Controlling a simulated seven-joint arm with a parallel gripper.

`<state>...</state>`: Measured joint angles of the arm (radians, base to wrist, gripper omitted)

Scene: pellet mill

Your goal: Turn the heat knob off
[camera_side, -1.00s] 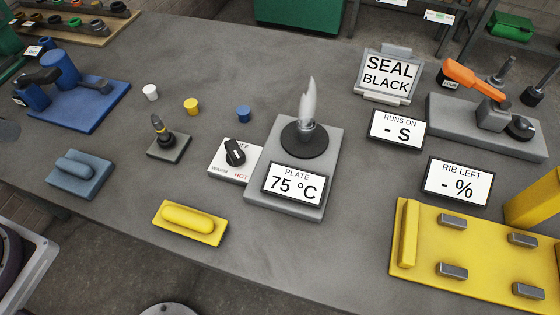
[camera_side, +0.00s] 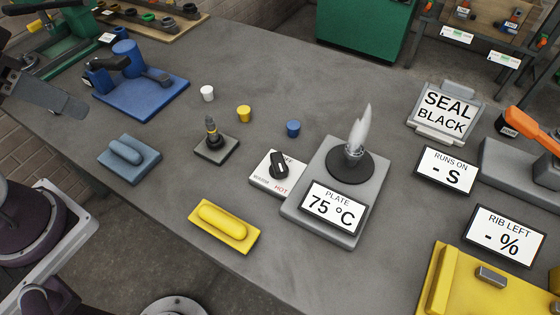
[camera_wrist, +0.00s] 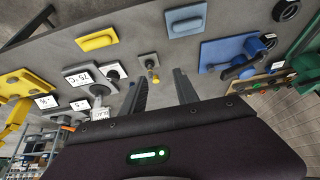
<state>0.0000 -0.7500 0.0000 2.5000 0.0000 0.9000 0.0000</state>
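The heat knob (camera_side: 279,164) is a small black knob on a white card lettered OFF, WARM and HOT. It stands left of the grey hot plate (camera_side: 312,232), whose display (camera_side: 332,206) reads PLATE 75 °C. I cannot tell for sure which word the knob points to. In the wrist view the knob (camera_wrist: 113,72) shows small and upside down, left of my fingers. My gripper (camera_wrist: 160,76) is open and empty in the wrist view, its two dark fingers apart. It is away from the knob, touching nothing. In the side view a grey arm part (camera_side: 42,92) shows at the left edge.
A pale flame-shaped piece (camera_side: 361,128) stands on the plate's black disc. Near the knob are a blue cup (camera_side: 293,128), a yellow cup (camera_side: 244,113), a stamp-like tool (camera_side: 211,130) on a grey base and a yellow handled block (camera_side: 223,226). Bare grey table lies between them.

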